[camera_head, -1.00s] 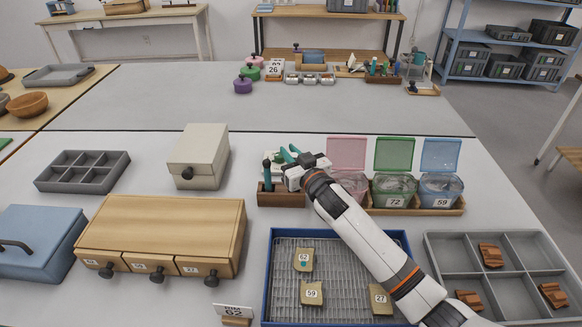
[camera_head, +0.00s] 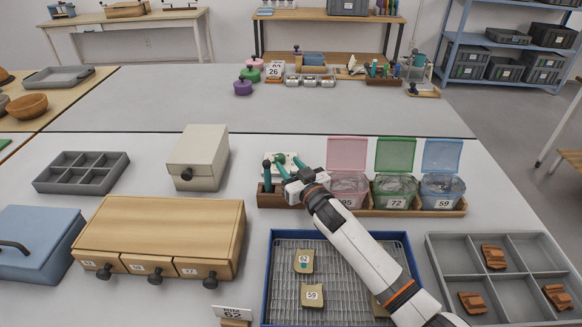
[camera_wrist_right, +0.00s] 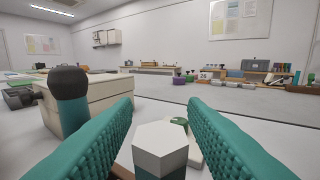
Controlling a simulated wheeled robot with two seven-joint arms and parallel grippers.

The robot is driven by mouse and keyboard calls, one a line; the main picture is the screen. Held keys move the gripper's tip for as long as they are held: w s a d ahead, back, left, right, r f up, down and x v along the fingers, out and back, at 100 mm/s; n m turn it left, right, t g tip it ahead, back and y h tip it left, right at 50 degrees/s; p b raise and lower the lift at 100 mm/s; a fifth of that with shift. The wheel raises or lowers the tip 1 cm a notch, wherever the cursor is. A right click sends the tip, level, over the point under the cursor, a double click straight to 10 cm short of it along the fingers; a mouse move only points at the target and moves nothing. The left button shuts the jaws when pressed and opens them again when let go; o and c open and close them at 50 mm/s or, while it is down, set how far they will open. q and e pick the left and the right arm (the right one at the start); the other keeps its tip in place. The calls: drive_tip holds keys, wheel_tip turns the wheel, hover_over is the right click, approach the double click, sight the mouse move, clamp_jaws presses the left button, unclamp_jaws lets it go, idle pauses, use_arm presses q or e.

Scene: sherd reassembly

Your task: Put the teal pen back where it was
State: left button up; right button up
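A wooden pen holder (camera_head: 272,200) stands in the middle of the near table. A teal tool with a dark rounded top (camera_head: 267,172) stands upright at its left end; it also shows at left in the right wrist view (camera_wrist_right: 70,100). My right gripper (camera_head: 281,165) is over the holder, its teal fingers spread apart. In the right wrist view, a hexagonal pen with a pale top and dark teal body (camera_wrist_right: 160,150) stands low between the fingers (camera_wrist_right: 161,105), with gaps visible on both sides. Its lower part is hidden, as is its seat in the holder. My left gripper is not in view.
Lidded bins, pink (camera_head: 347,187), green (camera_head: 394,188) and blue (camera_head: 441,187), stand right of the holder. A cream box (camera_head: 198,160) is to the left. A blue-rimmed tray (camera_head: 268,275) with sherds lies in front, under my right arm.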

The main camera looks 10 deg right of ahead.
drive_tip(key=shift+r, duration=0.1)
drive_tip(key=shift+r+p, duration=0.3)
drive_tip(key=p+v, duration=0.5)
drive_tip(key=v, duration=0.7)
drive_tip(key=shift+p, duration=0.3)
idle(0.8)
